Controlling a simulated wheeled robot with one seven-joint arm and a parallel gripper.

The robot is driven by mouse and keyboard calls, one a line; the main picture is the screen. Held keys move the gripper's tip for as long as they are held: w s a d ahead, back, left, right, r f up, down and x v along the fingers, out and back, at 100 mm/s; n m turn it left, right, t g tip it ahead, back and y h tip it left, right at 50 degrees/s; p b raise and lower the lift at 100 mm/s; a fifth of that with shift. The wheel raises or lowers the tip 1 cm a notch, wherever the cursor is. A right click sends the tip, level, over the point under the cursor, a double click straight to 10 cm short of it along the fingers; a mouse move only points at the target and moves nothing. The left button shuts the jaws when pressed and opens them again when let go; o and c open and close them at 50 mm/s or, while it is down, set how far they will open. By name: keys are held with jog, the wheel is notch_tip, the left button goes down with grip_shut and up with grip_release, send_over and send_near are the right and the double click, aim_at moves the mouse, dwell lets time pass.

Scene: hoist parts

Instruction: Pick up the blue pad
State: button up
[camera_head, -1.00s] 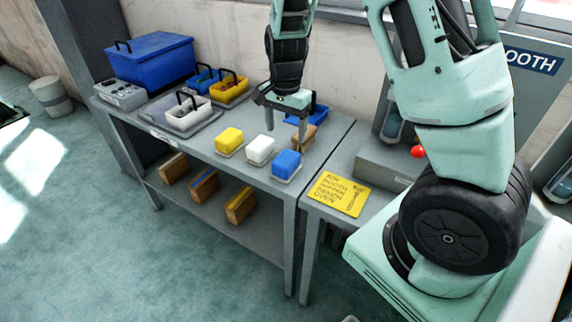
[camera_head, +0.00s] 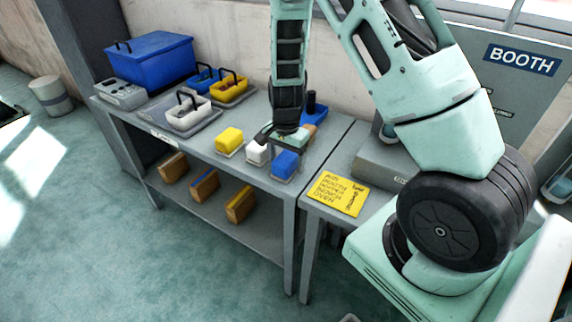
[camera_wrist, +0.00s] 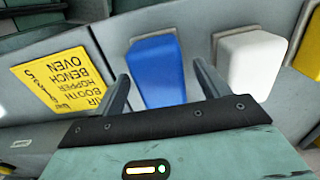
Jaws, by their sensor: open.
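The blue pad (camera_head: 285,164) sits on a light base near the front right edge of the grey bench. My gripper (camera_head: 282,153) is open and low over it, pointing down. In the wrist view the blue pad (camera_wrist: 158,72) lies between the two spread fingers (camera_wrist: 162,84), with a gap on each side. The fingers do not visibly touch it. In the head view the gripper hides part of the area behind the pad.
A white pad (camera_head: 257,154) stands close beside the blue one, near one finger in the wrist view. A yellow pad (camera_head: 229,140) is further left. A yellow sign (camera_head: 338,194) lies on the adjoining bench. A blue item and a brown block are partly hidden behind my gripper.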

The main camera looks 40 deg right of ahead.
aim_at(286, 157)
jog(key=shift+c, duration=0.3)
jog(key=c, duration=1)
notch_tip(286, 157, up, 10)
jog(key=shift+r, duration=0.1)
